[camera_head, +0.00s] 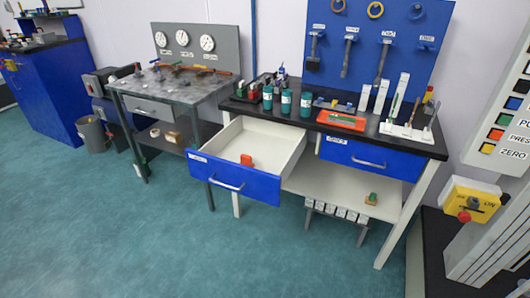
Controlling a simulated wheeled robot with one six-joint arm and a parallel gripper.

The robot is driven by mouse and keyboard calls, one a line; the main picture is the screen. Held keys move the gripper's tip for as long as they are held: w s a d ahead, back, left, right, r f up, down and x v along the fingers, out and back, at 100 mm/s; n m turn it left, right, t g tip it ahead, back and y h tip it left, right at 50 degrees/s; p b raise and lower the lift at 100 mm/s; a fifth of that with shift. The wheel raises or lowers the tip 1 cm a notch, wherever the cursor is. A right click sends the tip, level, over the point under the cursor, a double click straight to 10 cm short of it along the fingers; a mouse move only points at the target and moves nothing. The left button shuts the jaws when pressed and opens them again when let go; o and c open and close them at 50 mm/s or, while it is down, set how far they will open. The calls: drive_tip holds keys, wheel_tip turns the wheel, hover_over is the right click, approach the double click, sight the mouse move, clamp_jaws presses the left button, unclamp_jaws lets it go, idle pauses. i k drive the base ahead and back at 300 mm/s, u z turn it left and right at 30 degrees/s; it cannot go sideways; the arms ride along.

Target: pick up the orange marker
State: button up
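I cannot make out the orange marker for certain. A black holder (245,95) with small upright items, some with red or orange tips, stands at the left of the black-topped bench (390,133). An orange tray (342,121) with a thin green item lies on the bench top. A small orange-red object (246,160) sits inside the pulled-out drawer (265,137); its shape is too small to identify. My gripper is not in view.
Several green containers (286,102) stand beside the holder. A white rack (405,131) with upright tools is at the bench's right. The blue-fronted left drawer juts out over the floor; the right drawer (365,157) is shut. The green floor (170,250) in front is clear.

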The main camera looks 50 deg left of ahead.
sight(246, 160)
drive_tip(key=u, duration=0.35)
drive_tip(key=i, duration=1.4)
drive_tip(key=u, duration=1.65)
drive_tip(key=i, duration=0.8)
drive_tip(key=u, duration=0.8)
